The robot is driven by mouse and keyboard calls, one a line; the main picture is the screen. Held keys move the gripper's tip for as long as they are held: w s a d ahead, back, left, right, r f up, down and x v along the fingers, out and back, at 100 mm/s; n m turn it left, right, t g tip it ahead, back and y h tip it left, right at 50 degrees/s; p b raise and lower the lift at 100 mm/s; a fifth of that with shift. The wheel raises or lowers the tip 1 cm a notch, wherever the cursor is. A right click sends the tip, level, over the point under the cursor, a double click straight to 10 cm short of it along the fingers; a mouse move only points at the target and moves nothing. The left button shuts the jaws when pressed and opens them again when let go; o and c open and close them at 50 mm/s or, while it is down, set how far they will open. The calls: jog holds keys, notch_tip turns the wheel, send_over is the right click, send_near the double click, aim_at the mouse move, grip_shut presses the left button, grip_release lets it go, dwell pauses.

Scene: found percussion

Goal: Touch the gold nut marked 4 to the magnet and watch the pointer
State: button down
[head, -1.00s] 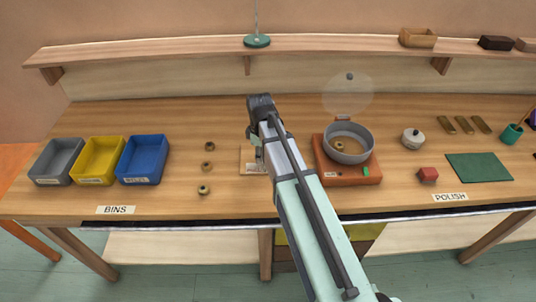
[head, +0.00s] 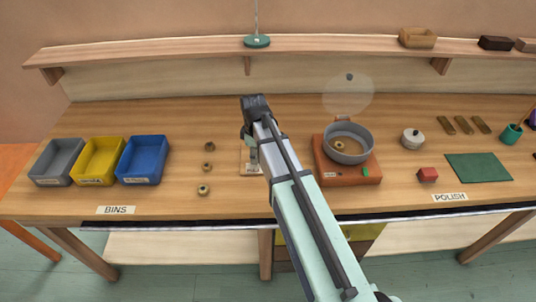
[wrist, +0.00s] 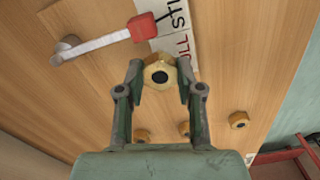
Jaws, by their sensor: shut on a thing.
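My gripper (wrist: 158,82) is shut on a gold nut (wrist: 158,61) with a dark centre. I cannot read a number on it. Ahead of the nut in the wrist view is a red block (wrist: 142,27) at the end of a white bar (wrist: 98,44) with a grey pivot. I cannot tell which part is the magnet and which the pointer. A gap shows between nut and block in the picture. A partly covered white label (wrist: 178,30) lies beside them. In the head view my arm hides most of this spot; part of its pale board (head: 243,168) shows.
Several gold nuts stand on the table left of the board, one of them here (head: 203,190). Grey, yellow and blue bins (head: 143,160) are farther left. An orange unit (head: 350,174) with a grey pan (head: 349,157) stands close on the right.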

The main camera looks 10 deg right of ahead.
jog(key=shift+w+a, duration=0.15)
jog(key=shift+a, duration=0.65)
jog(key=shift+a, duration=0.1)
dwell(1.0)
jog(key=shift+w+a+p, duration=0.15)
jog(key=shift+w+a, duration=0.1)
jog(key=shift+a, duration=0.95)
jog(key=shift+w+a+p, duration=0.15)
jog(key=shift+w+a, duration=0.05)
jog(key=shift+a, duration=0.95)
notch_tip(320, 180, up, 8)
jog(key=p, duration=0.5)
jog(key=shift+d, duration=0.15)
